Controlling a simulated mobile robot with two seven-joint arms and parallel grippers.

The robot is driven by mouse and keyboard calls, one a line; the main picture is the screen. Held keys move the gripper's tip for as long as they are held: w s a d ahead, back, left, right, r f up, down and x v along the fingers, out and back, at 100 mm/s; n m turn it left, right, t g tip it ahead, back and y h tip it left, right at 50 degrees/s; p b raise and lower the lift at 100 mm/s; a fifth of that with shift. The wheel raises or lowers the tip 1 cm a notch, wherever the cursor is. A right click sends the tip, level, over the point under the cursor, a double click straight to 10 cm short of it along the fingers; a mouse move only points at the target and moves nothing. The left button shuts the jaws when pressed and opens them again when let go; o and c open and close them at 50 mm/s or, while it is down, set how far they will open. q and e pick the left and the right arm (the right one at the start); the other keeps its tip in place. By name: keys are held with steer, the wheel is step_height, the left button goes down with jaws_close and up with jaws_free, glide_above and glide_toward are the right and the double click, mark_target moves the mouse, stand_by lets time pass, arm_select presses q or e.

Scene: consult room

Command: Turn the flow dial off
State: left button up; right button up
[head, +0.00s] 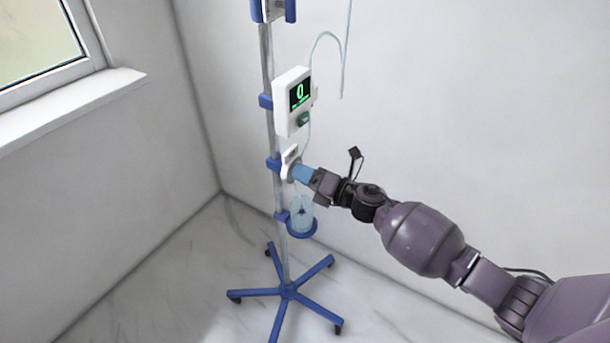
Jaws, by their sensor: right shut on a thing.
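The flow dial is on the small white unit (290,160) clamped to the pole, below the pump box. My right gripper (299,172) comes in from the right, its blue fingertips shut on the dial at the unit's front. The fingers hide most of the dial, so its setting cannot be read directly. The white pump box (290,103) above has a black screen (300,93) showing a green 0, with a smaller green line under it. My left gripper is not in view.
The pole (268,140) stands on a blue wheeled base (287,291). A clear container (301,212) sits in a blue ring holder below the dial. A dark green knob (303,119) is on the pump box. Thin tubing (314,48) hangs nearby. Walls stand behind and left.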

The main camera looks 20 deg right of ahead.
stand_by(0.4)
steer(key=o, duration=0.9)
steer(key=shift+o, duration=0.2)
steer(key=v, duration=1)
steer(key=shift+s+d+p, duration=0.25)
steer(key=shift+s+p, duration=0.1)
steer(key=shift+p, duration=0.05)
